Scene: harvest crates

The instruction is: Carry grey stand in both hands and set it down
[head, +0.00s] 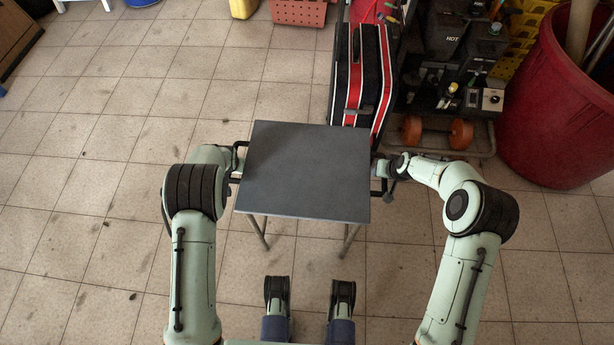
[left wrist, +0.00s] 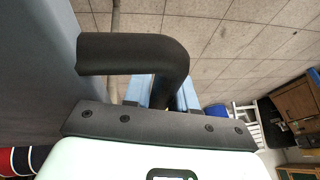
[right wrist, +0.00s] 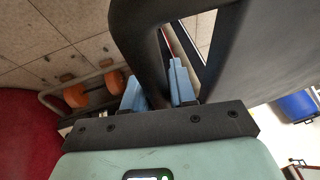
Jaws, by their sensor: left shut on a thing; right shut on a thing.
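The grey stand (head: 305,170) is in the middle of the head view, with a flat square top and thin metal legs below. A dark handle sticks out from each of its sides. My left gripper (head: 237,162) is at the left side, shut on the left handle; in the left wrist view the black handle (left wrist: 130,53) runs between the blue fingers. My right gripper (head: 383,172) is at the right side, shut on the right handle (right wrist: 150,45), which shows in the right wrist view. The top looks about level. Whether the leg feet touch the floor I cannot tell.
A black and red case (head: 362,85) stands just behind the stand. A dark machine cart with orange wheels (head: 460,133) and a large red bin (head: 560,115) are at the back right. The tiled floor (head: 90,190) on the left is clear.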

